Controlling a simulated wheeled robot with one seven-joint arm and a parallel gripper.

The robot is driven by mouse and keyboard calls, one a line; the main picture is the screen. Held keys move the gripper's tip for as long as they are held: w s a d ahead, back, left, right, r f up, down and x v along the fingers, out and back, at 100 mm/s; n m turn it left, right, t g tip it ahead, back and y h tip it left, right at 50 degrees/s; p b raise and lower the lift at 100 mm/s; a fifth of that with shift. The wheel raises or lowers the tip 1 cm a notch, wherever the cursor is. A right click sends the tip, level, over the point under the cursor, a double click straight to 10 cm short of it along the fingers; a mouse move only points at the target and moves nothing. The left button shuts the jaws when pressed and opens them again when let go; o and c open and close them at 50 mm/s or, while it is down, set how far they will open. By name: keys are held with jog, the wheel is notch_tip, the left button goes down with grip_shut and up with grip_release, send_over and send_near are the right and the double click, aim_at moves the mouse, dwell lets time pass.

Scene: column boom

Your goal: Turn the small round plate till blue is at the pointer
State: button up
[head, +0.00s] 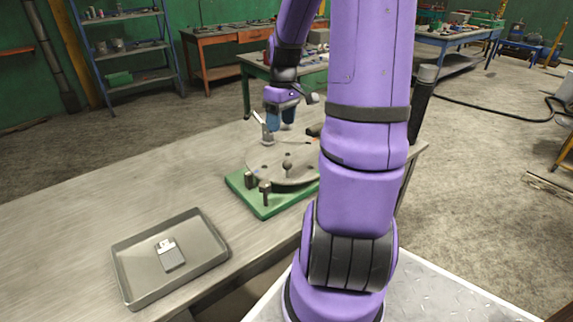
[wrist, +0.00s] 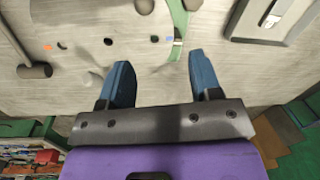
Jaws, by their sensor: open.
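The round grey plate (head: 272,158) lies on a green base (head: 264,204) on the table, partly hidden by my arm in the head view. In the wrist view the plate (wrist: 100,20) fills the upper left. Its rim area carries dark holes, an orange mark (wrist: 47,47) and a blue mark (wrist: 169,39). The blue mark sits close to a small pale strip (wrist: 178,42) by the green base; I cannot tell whether this is the pointer. My gripper (wrist: 160,72) is open and empty, its blue fingers apart. In the head view my gripper (head: 280,119) is at the plate's far side.
A metal tray (head: 130,282) holding a small grey and white item (head: 170,254) stands at the table's front left. Short dark posts (head: 265,193) stand at the base's near edge. A dark tool-like piece (wrist: 35,71) lies left of the gripper.

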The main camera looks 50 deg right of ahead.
aim_at(286, 162)
jog(key=shift+y, duration=0.4)
jog(key=f, duration=0.4)
jog(key=s+f, duration=0.1)
jog(key=f, duration=0.8)
jog(key=shift+s+d+f, duration=0.15)
jog(key=shift+d+f, duration=0.25)
jog(key=shift+c, duration=0.2)
grip_shut()
